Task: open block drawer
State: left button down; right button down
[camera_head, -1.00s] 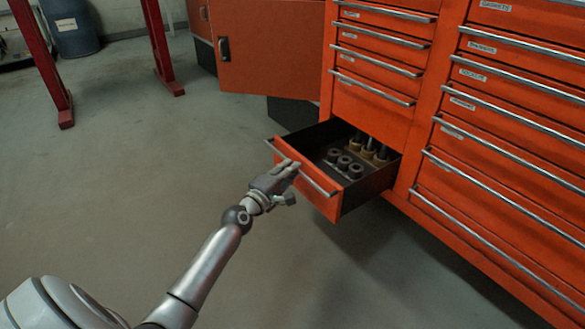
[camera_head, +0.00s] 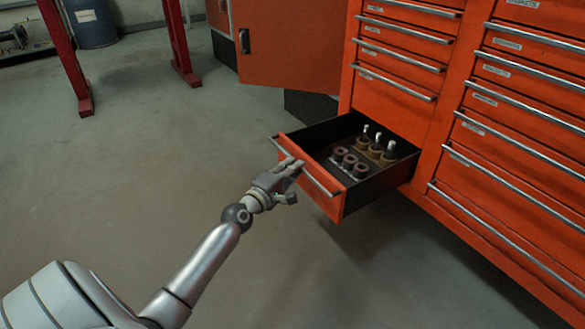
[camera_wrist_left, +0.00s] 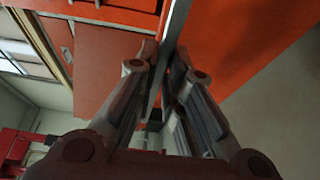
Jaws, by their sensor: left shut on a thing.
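The block drawer (camera_head: 322,196) is the bottom drawer of the orange cabinet's left column and stands pulled well out. Dark ring-shaped blocks (camera_head: 349,162) and several pieces with pale upright pins (camera_head: 376,143) sit inside it. My left gripper (camera_head: 293,168) is at the drawer's silver bar handle (camera_head: 320,184), near its middle. In the left wrist view the fingers (camera_wrist_left: 160,68) are closed on either side of the handle bar (camera_wrist_left: 172,35), which runs between them. My right gripper is not in view.
The orange cabinet (camera_head: 440,160) has more shut drawers with silver bar handles above and to the right. An orange cabinet door (camera_head: 290,50) stands behind. Red posts (camera_head: 65,55) and a blue-grey barrel (camera_head: 95,22) are at the back left. The grey floor (camera_head: 130,180) left of the drawer is clear.

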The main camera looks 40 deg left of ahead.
pick_arm(q)
jog(key=c, duration=1.5)
grip_release()
jog(key=s, duration=1.2)
